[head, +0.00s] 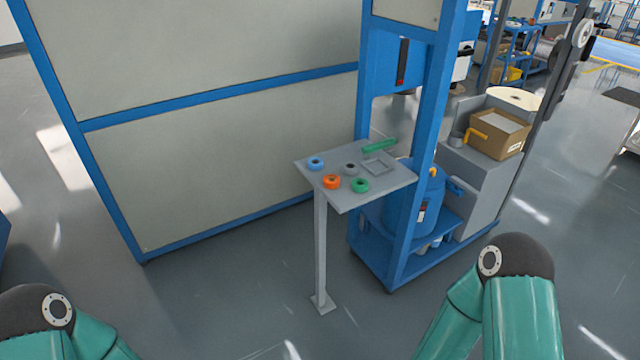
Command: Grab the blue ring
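The blue ring (315,163) lies flat near the left back corner of a small grey table (343,201) on a single post. An orange ring (332,182), a green ring (360,185) and a grey ring (350,168) lie beside it, apart from it. Only green links of my two arms show at the lower left and lower right of the head view, well short of the table. Neither gripper is in the picture.
A green bar (379,145) and a square grey frame (376,165) are also on the table. A blue-framed panel wall (220,150) stands behind, and a blue machine frame (408,220) stands close at the right. The floor in front is clear.

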